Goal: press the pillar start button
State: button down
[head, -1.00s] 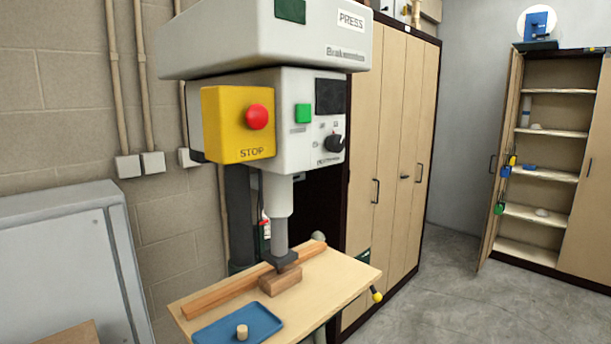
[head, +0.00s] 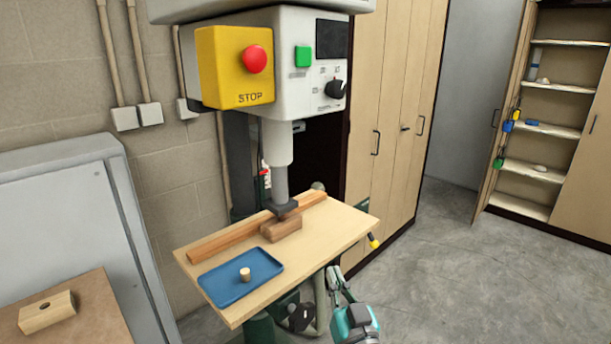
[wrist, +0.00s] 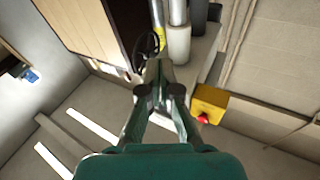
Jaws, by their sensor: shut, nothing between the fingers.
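The green button (head: 303,56) is on the front of the grey pillar press head (head: 293,110), between the yellow stop box (head: 222,72) and the dark screen. A round red button (head: 255,59) is on that box, above the word STOP. My gripper (head: 334,272) is low in the head view, below the press head and at the right edge of the worktable, well apart from the green button. In the wrist view my gripper (wrist: 160,68) is shut and empty. That view also shows the yellow box with its red button (wrist: 203,119); I cannot make out the green button there.
A black knob (head: 335,89) is below and right of the green button. The press table (head: 335,222) carries a wooden fence, a block under the ram and a blue tray (head: 220,289) with a small peg. Tall cupboards (head: 385,60) stand behind; floor at right is clear.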

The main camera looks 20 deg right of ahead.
jog(key=w+d+r+m+t+h, duration=0.15)
jog(key=w+r, duration=0.25)
jog(key=r, duration=0.6)
jog(key=w+d+r, duration=0.2)
jog(key=w+r, duration=0.1)
jog(key=r, duration=0.7)
notch_tip(320, 180, up, 20)
jog(key=s+d+m+t+h, duration=0.1)
jog(key=h, duration=0.1)
jog(key=shift+d+m, duration=0.3)
jog(key=shift+m, duration=0.05)
send_near(312, 46)
jog(key=shift+d+x, duration=0.15)
jog(key=shift+x, duration=1.05)
jog(key=shift+d+x, duration=0.15)
jog(key=shift+x, duration=1.05)
jog(key=shift+w+a, duration=0.1)
jog(key=shift+w+a, duration=0.1)
jog(key=shift+w, duration=0.1)
